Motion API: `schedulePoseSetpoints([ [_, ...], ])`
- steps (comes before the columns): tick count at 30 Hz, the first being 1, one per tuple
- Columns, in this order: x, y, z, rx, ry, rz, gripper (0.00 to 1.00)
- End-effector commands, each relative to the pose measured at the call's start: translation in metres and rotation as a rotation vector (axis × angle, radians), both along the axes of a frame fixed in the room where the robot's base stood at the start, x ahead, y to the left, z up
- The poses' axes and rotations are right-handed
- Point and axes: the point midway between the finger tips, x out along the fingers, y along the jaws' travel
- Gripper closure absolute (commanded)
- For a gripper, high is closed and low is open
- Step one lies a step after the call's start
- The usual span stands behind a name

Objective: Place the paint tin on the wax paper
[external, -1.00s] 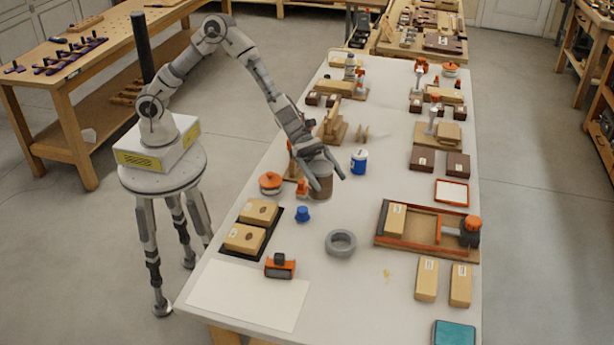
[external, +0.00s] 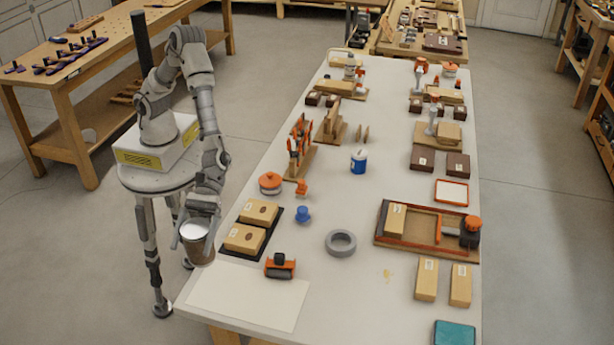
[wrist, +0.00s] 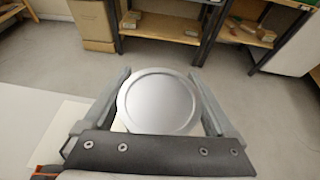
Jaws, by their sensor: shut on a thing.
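The paint tin (external: 199,245) is a brown can with a pale metal lid. My gripper (external: 194,230) is shut on it and holds it in the air, slightly tilted, beside the table's left edge in the external view. In the wrist view the round silver lid of the tin (wrist: 158,101) fills the space between the two fingers of my gripper (wrist: 160,90). The wax paper (external: 248,295) is a flat white sheet at the table's near left corner. It lies to the right of and below the tin in the external view, and its surface is bare.
An orange and black tool (external: 280,266) stands at the paper's far edge. Two tan blocks (external: 244,238) on a black tray lie beyond it. A grey ring (external: 341,243) and a small blue item (external: 303,214) are farther right. Table space right of the paper is clear.

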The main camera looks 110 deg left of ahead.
Motion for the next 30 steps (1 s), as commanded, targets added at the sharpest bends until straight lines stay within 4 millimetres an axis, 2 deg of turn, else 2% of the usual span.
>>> schedulePoseSetpoints([
  [1, -0.014, -0.01, 0.001, -0.002, -0.001, -0.032, 0.98],
  [3, -0.027, -0.018, 0.001, -0.002, 0.0, -0.061, 0.98],
  [6, -0.038, -0.024, 0.001, -0.001, 0.002, -0.086, 0.98],
  [8, -0.038, -0.025, -0.001, -0.001, 0.002, -0.092, 0.98],
  [11, -0.025, -0.022, -0.01, 0.0, 0.004, -0.093, 0.98],
  [21, 0.046, -0.003, -0.054, 0.0, 0.001, -0.092, 0.98],
  [25, 0.063, 0.001, -0.065, -0.001, 0.002, -0.093, 0.98],
  [30, 0.07, 0.003, -0.071, -0.001, 0.002, -0.096, 0.98],
])
